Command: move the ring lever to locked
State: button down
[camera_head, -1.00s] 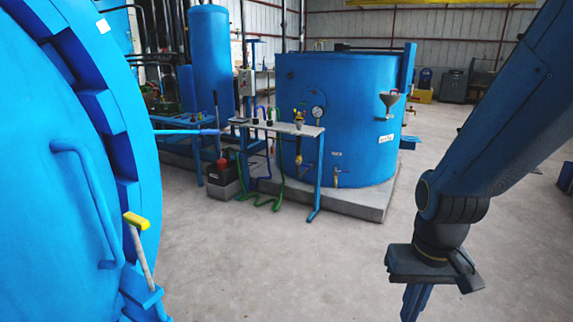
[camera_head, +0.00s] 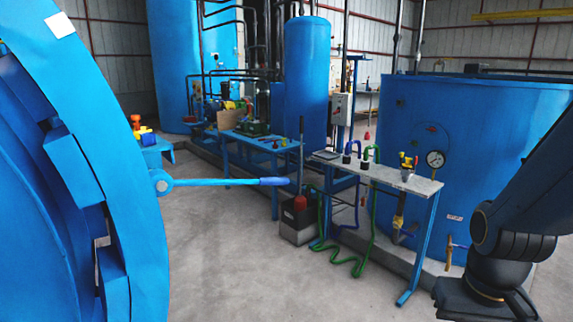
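A long light blue lever (camera_head: 225,182) with a darker blue grip at its tip sticks out to the right from the rim of the big blue ring (camera_head: 148,245) on the left. It lies almost level, and its round pivot (camera_head: 160,182) sits on the ring's outer edge. I take it to be the ring lever; its locked mark does not show. My arm (camera_head: 505,240) comes down at the far right, well apart from the lever. The dark lower end of the arm is cut by the bottom edge, and no gripper fingers show.
A narrow bench (camera_head: 385,176) with hoses and fittings stands right of the lever, before a wide blue tank (camera_head: 470,125). The floor (camera_head: 240,270) below the lever is clear.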

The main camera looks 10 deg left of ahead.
aim_at(156, 174)
jog(key=u, duration=0.1)
jog(key=i, duration=1.45)
jog(key=u, duration=0.1)
